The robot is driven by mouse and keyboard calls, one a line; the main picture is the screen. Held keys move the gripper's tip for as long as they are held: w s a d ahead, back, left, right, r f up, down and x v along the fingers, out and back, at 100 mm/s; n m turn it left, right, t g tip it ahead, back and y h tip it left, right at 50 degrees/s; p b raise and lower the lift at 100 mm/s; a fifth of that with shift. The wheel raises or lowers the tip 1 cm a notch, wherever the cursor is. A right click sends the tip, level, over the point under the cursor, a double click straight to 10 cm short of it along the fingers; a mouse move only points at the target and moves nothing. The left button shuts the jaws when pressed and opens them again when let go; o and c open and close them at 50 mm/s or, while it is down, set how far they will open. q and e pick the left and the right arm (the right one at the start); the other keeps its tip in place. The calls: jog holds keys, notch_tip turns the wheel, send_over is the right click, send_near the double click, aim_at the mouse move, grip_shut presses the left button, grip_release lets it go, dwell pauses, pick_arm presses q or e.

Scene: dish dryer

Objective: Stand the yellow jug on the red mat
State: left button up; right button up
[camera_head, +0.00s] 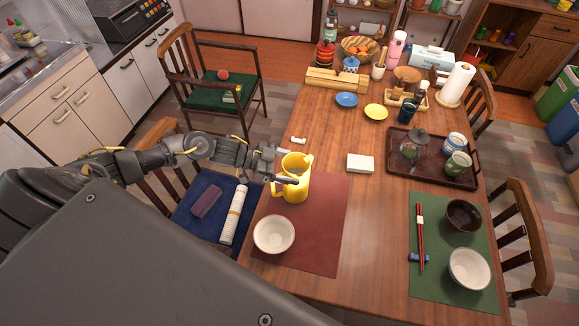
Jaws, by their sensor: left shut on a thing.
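The yellow jug (297,183) is upright at the far left part of the red mat (318,222), near the mat's back edge. From this angle I cannot tell whether its base touches the mat or is just above it. My left gripper (287,180) comes in from the left and is shut on the jug at its left side. The jug partly hides the fingertips. My right gripper is not in view.
A white bowl (274,234) stands on the mat in front of the jug. A white box (360,164) lies to the right. A green mat (452,268) with bowls and chopsticks is at the right. A brown tray (452,172) stands behind it.

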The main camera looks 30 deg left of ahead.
pick_arm(q)
jog(key=shift+f, duration=0.3)
jog(key=o, duration=2.1)
jog(key=shift+f, duration=0.2)
jog(key=shift+c, duration=0.2)
jog(key=b+v, duration=0.2)
jog(key=v, duration=1)
jog(key=shift+s, duration=0.15)
jog(key=shift+r, duration=0.1)
